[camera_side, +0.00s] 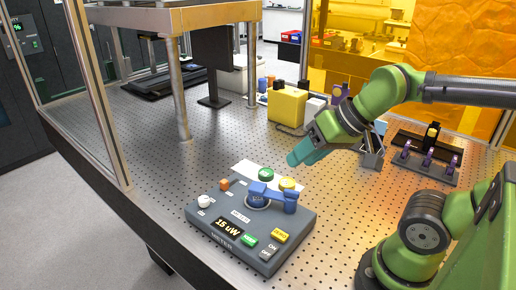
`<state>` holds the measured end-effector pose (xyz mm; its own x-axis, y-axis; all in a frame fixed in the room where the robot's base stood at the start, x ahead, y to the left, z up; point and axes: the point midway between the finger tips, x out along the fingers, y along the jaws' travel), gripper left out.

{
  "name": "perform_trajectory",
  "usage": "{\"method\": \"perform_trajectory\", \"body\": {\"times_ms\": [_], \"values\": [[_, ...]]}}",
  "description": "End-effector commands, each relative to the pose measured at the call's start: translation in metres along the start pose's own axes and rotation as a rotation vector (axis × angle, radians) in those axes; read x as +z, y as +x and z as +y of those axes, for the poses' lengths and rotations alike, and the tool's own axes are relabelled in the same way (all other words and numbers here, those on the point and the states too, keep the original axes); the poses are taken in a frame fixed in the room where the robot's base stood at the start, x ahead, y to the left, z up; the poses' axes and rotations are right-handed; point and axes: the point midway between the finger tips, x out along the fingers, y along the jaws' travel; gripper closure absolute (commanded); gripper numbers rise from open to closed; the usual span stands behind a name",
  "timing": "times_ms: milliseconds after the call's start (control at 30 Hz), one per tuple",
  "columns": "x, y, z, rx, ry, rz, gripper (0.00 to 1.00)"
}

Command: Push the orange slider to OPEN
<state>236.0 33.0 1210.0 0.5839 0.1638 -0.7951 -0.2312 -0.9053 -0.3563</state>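The orange slider (224,184) is a small orange block near the back left edge of the grey meter box (213,216). Small white labels lie near it, too small to read, so I cannot tell which position it marks. My gripper (292,160), with teal fingers on a green arm, is in the air above the table, behind and to the right of the box. It is apart from the slider and points down to the left. From this side I cannot make out a gap between the fingers.
The box also carries a blue lever (272,195), a white knob (204,201), a "15 uW" display (228,228) and coloured keys. Green (266,174) and yellow (287,184) round buttons sit behind the lever. A metal post (176,90) stands behind. The perforated table left of the box is clear.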

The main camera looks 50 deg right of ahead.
Motion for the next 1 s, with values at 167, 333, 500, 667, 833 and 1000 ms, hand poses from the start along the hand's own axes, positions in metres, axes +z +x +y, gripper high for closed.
{"method": "perform_trajectory", "body": {"times_ms": [167,333,500,667,833,1000], "values": [[0.0,0.001,0.0,0.001,0.0,-0.003,0.53],[-0.003,0.018,0.001,0.029,0.005,-0.075,0.53],[-0.042,0.044,-0.011,0.087,-0.028,-0.183,0.53],[-0.085,0.079,-0.021,0.149,-0.096,-0.302,0.53],[-0.126,0.125,-0.028,0.216,-0.182,-0.428,0.53],[-0.16,0.166,-0.031,0.273,-0.264,-0.532,0.53]]}}
